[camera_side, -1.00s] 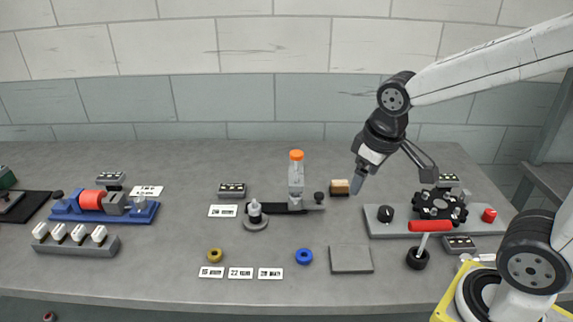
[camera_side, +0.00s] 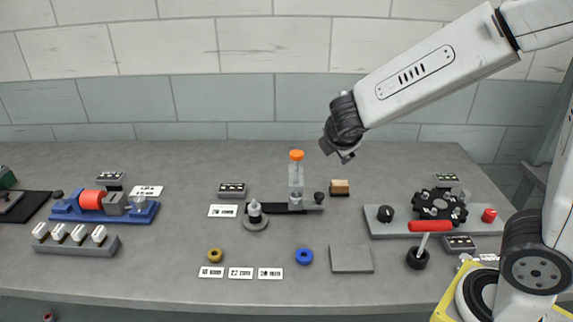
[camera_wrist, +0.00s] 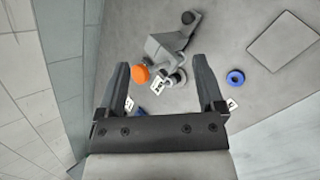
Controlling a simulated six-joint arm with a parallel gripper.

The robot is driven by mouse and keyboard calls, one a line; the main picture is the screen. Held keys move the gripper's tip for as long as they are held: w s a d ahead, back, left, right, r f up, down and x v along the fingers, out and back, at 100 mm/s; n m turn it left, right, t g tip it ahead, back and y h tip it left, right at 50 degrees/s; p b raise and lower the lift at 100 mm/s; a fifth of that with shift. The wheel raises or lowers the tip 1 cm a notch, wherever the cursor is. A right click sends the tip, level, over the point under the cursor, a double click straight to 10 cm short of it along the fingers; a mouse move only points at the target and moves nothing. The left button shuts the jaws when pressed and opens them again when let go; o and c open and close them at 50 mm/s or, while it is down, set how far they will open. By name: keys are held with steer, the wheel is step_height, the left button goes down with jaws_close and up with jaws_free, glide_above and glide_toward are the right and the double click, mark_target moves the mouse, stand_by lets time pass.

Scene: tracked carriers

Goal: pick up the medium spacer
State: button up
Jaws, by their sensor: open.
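A yellow ring (camera_side: 215,255) lies behind the left white label at the table's front. No loose ring lies behind the middle label (camera_side: 240,273). The label print is too small to read surely, so I cannot tell which piece is the medium spacer. A grey stepped piece (camera_side: 255,212) stands at the left end of the dark bar. My gripper (camera_wrist: 160,64) is open and empty, high above the table; its fingers are mostly hidden in the side view.
A clear holder with an orange cap (camera_side: 296,156) stands upright mid-table; the cap also shows in the wrist view (camera_wrist: 140,75). A grey square plate (camera_side: 351,259) lies right of the blue ring. A red-handled tool (camera_side: 430,226) and a control panel (camera_side: 387,231) stand at right.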

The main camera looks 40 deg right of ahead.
mark_target(255, 207)
steer(key=w+a+n+t+y, duration=0.3)
steer(key=w+a+n+t, duration=0.6)
steer(key=n, duration=0.9)
steer(key=f, duration=0.6)
steer(key=w+a+f+g, duration=0.1)
steer(key=f, duration=0.6)
steer(key=w+a+f+g, duration=0.1)
steer(key=f, duration=0.5)
steer(key=shift+w+f, duration=0.1)
steer(key=shift+f, duration=0.3)
steer(key=shift+x, duration=1.35)
steer(key=shift+x, duration=2.55)
steer(key=shift+r, duration=0.1)
jaws_close()
